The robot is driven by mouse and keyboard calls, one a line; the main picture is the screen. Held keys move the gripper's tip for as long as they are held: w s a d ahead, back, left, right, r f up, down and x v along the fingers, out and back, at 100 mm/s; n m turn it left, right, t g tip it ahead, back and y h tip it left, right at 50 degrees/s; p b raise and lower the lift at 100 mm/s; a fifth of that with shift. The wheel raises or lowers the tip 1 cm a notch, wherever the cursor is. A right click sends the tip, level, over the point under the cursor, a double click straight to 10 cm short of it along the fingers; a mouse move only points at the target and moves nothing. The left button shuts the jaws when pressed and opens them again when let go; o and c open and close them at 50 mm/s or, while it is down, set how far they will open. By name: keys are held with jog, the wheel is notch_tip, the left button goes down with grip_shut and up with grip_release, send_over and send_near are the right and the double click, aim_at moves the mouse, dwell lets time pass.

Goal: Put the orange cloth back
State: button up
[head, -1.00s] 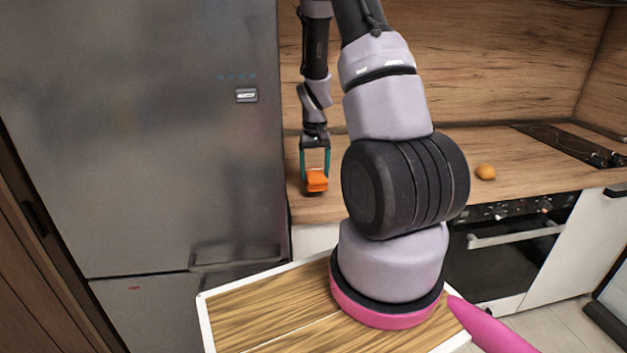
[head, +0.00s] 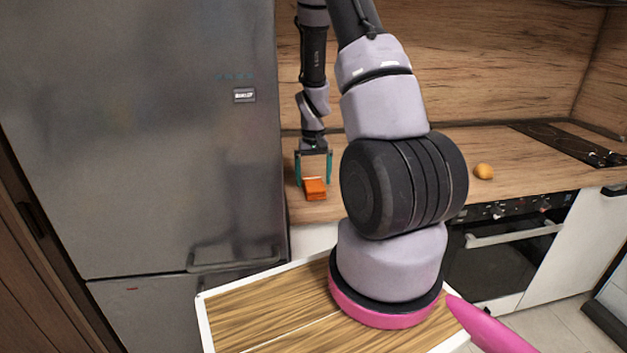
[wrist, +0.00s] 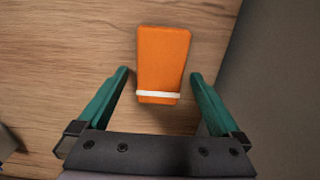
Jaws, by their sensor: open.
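The orange cloth (head: 316,190) is a folded block with a pale band. It lies on the wooden counter just left of my arm's thick lower links in the head view. In the wrist view the cloth (wrist: 162,62) is at top centre, with the white band near its lower end. My gripper (head: 314,182) is above the counter at the cloth. Its two green fingers (wrist: 160,84) are spread wide, one on each side of the cloth's near end, with gaps on both sides. It is open and holds nothing.
A tall grey fridge (head: 140,130) stands left of the counter (head: 405,203). A round orange-yellow fruit (head: 484,171) lies to the right, near a black hob (head: 570,146) above an oven (head: 510,245). Bare counter lies left of the cloth in the wrist view.

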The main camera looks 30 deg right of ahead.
aim_at(314, 182)
notch_tip(314, 182, up, 12)
jog(key=shift+f, duration=0.25)
dwell(0.5)
